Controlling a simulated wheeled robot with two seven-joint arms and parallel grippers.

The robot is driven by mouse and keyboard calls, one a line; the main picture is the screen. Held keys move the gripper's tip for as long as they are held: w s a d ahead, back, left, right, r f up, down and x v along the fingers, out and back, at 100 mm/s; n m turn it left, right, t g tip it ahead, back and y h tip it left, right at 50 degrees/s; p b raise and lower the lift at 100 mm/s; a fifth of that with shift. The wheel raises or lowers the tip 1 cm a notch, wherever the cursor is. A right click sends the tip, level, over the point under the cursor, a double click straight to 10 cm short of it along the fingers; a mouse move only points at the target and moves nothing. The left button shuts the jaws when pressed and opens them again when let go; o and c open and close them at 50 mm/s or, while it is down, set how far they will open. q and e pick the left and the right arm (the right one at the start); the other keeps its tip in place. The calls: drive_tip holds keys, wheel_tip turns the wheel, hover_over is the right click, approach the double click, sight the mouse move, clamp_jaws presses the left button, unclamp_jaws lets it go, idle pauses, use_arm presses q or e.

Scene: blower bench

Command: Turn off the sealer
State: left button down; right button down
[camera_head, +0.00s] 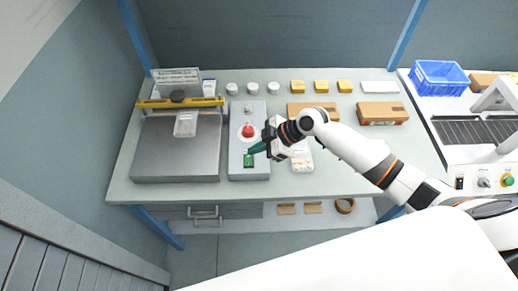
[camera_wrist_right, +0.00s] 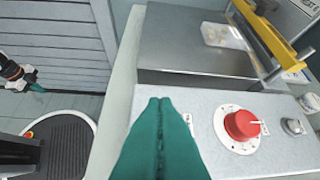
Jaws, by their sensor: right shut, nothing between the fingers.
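The sealer (camera_head: 176,152) is a grey flat plate with a yellow bar (camera_head: 182,102) across its back, at the left of the bench. The knob (camera_wrist_right: 242,125) also shows in the right wrist view, on a white dial. My left gripper (camera_wrist_right: 37,88) shows small, away from the bench.
White round tubs (camera_head: 232,89) and yellow boxes (camera_head: 297,87) line the bench's back. Cardboard boxes (camera_head: 382,113) lie right of the control box. A blue crate (camera_head: 439,79) and a machine with a dark conveyor (camera_head: 470,132) stand farther right.

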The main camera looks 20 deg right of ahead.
drive_tip(key=b+v, duration=0.2)
drive_tip(key=v, duration=0.6)
drive_tip(key=shift+d+r, duration=0.15)
drive_tip(key=shift+d, duration=0.25)
